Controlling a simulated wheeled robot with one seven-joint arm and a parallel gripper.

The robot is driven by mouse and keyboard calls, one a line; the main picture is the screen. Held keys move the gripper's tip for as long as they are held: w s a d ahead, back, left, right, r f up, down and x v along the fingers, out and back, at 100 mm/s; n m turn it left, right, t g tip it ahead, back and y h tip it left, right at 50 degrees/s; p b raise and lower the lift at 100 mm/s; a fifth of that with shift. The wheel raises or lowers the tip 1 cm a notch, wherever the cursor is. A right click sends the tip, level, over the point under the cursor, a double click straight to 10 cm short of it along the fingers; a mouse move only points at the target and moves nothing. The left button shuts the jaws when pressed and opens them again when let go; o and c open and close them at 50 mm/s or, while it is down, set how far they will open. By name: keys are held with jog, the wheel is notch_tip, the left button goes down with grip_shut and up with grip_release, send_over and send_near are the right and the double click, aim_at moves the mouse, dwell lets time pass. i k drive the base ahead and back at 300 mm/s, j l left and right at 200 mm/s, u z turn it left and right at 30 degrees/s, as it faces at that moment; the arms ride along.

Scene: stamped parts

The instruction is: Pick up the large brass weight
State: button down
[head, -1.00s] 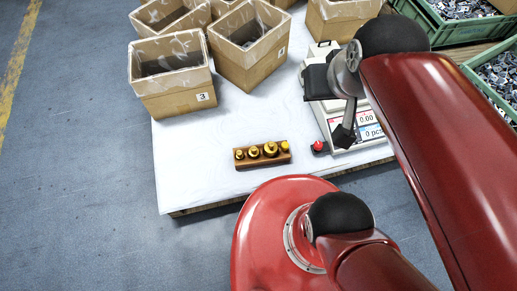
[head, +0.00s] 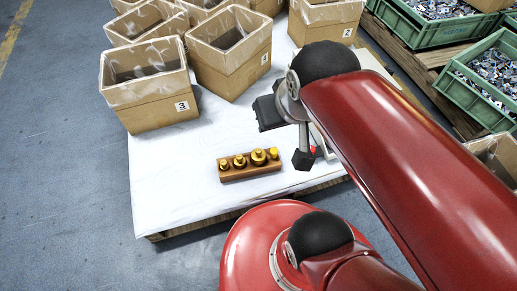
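The large brass weight (head: 259,157) sits upright in a brown wooden block (head: 250,174) on the white-covered pallet. My gripper (head: 303,159) hangs from the wrist to the right of the block, apart from the weights. Its dark end is small and seen from above and behind, so I cannot tell how far its fingers are apart. No weight shows in it.
Cardboard boxes with plastic liners stand behind, the nearest marked 3 (head: 152,87). My arm mostly hides the scale; a red button (head: 313,149) shows beside my gripper. Green crates (head: 480,75) of stamped parts stand at right. The white sheet (head: 170,190) is clear left of the block.

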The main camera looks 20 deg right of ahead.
aim_at(257, 155)
jog(key=z, duration=0.4)
jog(key=j+z, duration=0.3)
jog(key=z, duration=0.15)
jog(key=k+j+z, duration=0.2)
jog(key=z, duration=0.25)
jog(key=k+j+z, duration=0.15)
jog(key=j+z, duration=0.3)
jog(key=k+j, duration=0.15)
jog(key=k, duration=0.1)
